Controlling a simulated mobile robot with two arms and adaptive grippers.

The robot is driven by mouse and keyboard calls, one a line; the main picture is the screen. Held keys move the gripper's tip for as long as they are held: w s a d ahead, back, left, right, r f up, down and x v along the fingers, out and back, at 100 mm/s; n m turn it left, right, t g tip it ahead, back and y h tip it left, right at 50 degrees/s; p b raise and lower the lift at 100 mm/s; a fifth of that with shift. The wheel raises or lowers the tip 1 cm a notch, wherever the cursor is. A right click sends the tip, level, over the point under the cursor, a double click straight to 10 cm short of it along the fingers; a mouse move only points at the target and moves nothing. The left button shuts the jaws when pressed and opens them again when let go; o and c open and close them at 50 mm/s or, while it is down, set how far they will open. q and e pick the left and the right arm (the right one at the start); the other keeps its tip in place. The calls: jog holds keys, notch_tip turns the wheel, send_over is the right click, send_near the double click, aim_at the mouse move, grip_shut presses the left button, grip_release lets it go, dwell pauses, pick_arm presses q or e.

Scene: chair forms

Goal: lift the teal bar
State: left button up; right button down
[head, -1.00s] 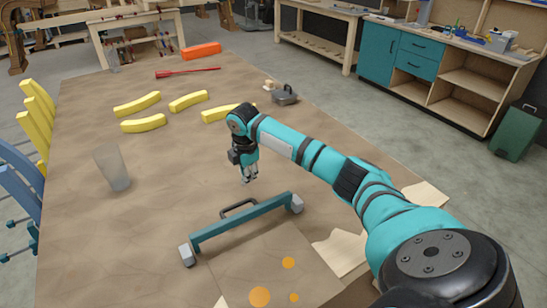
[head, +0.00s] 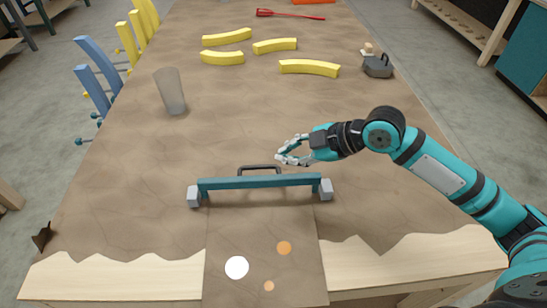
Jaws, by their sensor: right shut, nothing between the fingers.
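The teal bar (head: 230,184) lies across the brown-covered table near its front, with a grey block at each end. A dark loop handle (head: 260,167) stands at its far side, near the middle. My right gripper (head: 284,154) comes in from the right, its fingers pointing left, just beyond the bar and close to the handle in the picture. It is shut with nothing in it. It does not appear to hold the handle; the exact gap and height are hard to tell. My left gripper is not in view.
A grey translucent cup (head: 171,92) stands at the left. Several yellow curved pieces (head: 309,68) lie farther back, with a dark grey weight-like object (head: 378,66) to their right. Blue (head: 95,90) and yellow slats stand beyond the left edge. The table between cup and bar is clear.

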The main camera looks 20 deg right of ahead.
aim_at(272, 167)
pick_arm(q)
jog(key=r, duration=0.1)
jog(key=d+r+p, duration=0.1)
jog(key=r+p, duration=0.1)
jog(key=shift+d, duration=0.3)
pick_arm(e)
jog(key=w+a+f, duration=0.3)
jog(key=w+f, duration=0.2)
jog(key=f, duration=0.2)
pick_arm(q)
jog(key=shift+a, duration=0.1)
pick_arm(e)
jog(key=shift+s+f, duration=0.1)
jog(key=shift+w+d+f+b, duration=0.2)
jog(key=shift+w+f+b, duration=0.45)
jog(key=shift+b, duration=0.3)
jog(key=shift+s+r, duration=0.15)
jog(key=shift+s, duration=0.05)
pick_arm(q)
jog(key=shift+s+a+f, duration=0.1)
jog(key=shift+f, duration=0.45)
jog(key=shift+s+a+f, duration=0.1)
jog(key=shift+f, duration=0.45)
